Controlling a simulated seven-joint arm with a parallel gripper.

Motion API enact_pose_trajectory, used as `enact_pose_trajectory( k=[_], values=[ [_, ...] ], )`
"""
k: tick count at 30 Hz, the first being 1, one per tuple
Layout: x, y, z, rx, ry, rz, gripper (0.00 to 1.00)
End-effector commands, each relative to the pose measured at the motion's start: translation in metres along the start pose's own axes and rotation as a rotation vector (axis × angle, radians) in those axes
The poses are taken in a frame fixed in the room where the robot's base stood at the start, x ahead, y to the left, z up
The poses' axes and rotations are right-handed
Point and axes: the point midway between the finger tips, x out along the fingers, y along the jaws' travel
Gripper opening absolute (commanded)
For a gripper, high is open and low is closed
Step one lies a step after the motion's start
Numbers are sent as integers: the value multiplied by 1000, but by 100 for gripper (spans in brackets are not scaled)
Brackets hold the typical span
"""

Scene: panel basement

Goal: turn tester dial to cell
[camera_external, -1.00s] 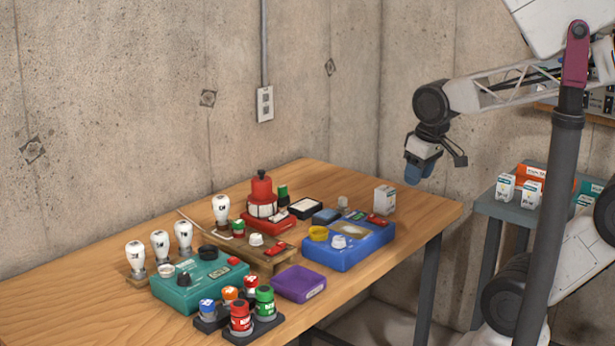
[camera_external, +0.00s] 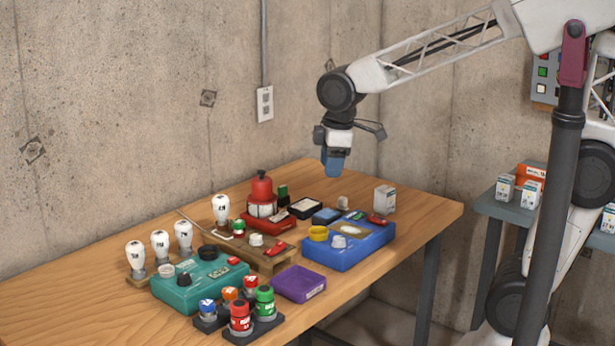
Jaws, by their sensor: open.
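A blue box (camera_external: 345,259) stands on the right part of the wooden table. It carries a white knob (camera_external: 338,242), a yellow ring (camera_external: 318,233), a pale oval window and a red piece. A teal box (camera_external: 205,297) further left carries a black knob (camera_external: 184,281), a black ring and a red piece. I cannot tell which box is the tester, and any dial markings are too small to read. My gripper (camera_external: 334,172) is open and empty, pointing down, well above the back of the table and apart from everything. Its finger gap is hard to see.
Several white bulbs (camera_external: 160,245) stand at the left. A red lantern-like device (camera_external: 262,194) stands behind a wooden board (camera_external: 262,257). A purple tray (camera_external: 299,283) and several coloured jars (camera_external: 240,316) are in front. A white carton (camera_external: 384,199) stands at the back right. The table's front left is clear.

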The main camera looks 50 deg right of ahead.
Motion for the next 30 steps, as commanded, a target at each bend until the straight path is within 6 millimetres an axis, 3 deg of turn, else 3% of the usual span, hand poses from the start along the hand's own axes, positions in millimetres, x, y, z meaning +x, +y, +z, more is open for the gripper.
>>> enact_pose_trajectory(
  k=[14,30],
  values=[
    [36,-12,-122,-472,-24,-49,44],
    [98,-63,-256,-1007,-37,-108,44]
  ],
)
